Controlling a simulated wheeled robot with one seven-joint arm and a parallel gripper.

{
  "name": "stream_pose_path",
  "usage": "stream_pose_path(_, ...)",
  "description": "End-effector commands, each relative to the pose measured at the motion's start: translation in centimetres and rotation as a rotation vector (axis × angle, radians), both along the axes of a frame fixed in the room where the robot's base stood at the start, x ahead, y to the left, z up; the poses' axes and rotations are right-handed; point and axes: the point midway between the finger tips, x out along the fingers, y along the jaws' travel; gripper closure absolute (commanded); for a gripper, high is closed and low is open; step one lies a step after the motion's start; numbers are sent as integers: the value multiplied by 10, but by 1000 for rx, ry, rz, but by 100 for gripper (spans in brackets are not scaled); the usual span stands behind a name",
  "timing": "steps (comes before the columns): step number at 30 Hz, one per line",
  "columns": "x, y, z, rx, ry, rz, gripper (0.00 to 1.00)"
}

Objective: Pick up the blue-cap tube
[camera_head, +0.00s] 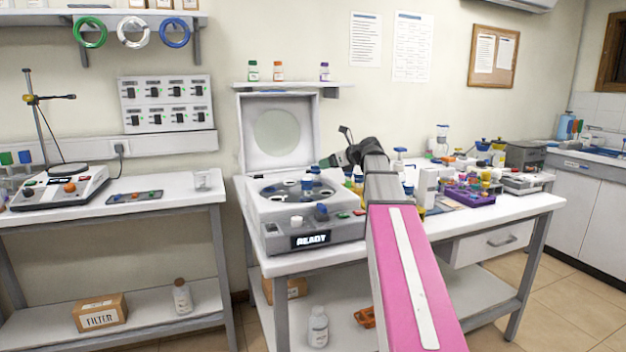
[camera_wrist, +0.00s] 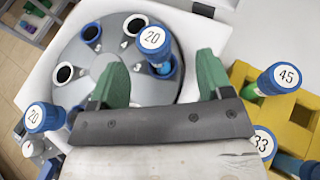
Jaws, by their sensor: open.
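A blue-cap tube (camera_wrist: 155,40) with a "20" on its cap stands in a slot of the grey rotor (camera_wrist: 100,58) in the wrist view. My gripper (camera_wrist: 163,74) is open and empty; its two green fingers are spread on either side of and below the tube in the picture, not closed on it. Another blue cap (camera_wrist: 38,118) marked "20" shows at the left. In the head view, blue caps (camera_head: 307,185) stand up from the open centrifuge (camera_head: 285,232), whose display reads READY.
A yellow rack (camera_wrist: 300,108) holds blue-cap tubes marked "45" (camera_wrist: 279,77) and "33" (camera_wrist: 264,142), right of my gripper. The raised centrifuge lid (camera_head: 253,115) stands behind the rotor. A purple rack (camera_head: 470,196) and several bottles crowd the bench's right side.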

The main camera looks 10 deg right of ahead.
Motion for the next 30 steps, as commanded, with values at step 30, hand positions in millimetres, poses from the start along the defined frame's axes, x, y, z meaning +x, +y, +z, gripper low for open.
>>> stream_pose_path(30,48,59,-29,-1,-1,1,44)
